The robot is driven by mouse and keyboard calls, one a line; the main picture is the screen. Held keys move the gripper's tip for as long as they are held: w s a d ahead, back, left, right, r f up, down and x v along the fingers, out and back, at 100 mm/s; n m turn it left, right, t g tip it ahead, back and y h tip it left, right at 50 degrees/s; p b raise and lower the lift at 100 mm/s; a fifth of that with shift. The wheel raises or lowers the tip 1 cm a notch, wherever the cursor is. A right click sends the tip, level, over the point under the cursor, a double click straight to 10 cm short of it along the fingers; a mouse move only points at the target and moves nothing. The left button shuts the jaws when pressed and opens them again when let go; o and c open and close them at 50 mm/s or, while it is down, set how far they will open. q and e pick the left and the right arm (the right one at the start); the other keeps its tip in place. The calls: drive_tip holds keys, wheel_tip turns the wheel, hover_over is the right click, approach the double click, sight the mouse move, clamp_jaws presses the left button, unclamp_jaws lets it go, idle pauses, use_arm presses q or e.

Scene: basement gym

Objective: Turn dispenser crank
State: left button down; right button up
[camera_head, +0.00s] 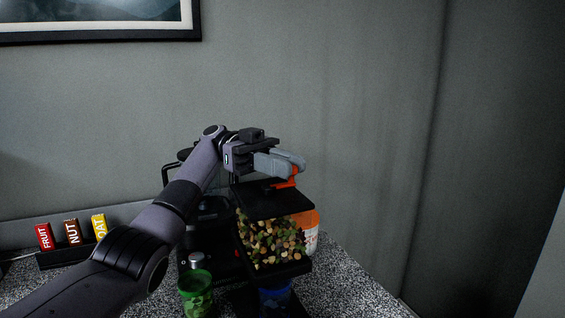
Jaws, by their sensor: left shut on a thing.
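The dispenser (272,202) stands on the counter, with a black top and a clear front full of mixed nuts or trail mix (272,242). An orange-red crank part (287,182) shows at its top. My left gripper (296,165) reaches over the dispenser's top from the left and is shut on the crank. The fingers hide much of the crank. A blue cup (274,296) sits under the dispenser, partly cut by the lower part of the picture. My right gripper is not in view.
A green cup (196,293) stands left of the dispenser. An orange and white tub (309,232) is behind it. A black rack with red, brown and yellow bars (72,232) is at left. Speckled counter (350,288) is clear at right; a wall stands behind.

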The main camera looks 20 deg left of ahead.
use_arm(q)
drive_tip(key=shift+f, duration=0.2)
drive_tip(key=c, duration=1)
unclamp_jaws()
drive_tip(key=shift+c, duration=0.2)
drive_tip(key=shift+r, duration=0.1)
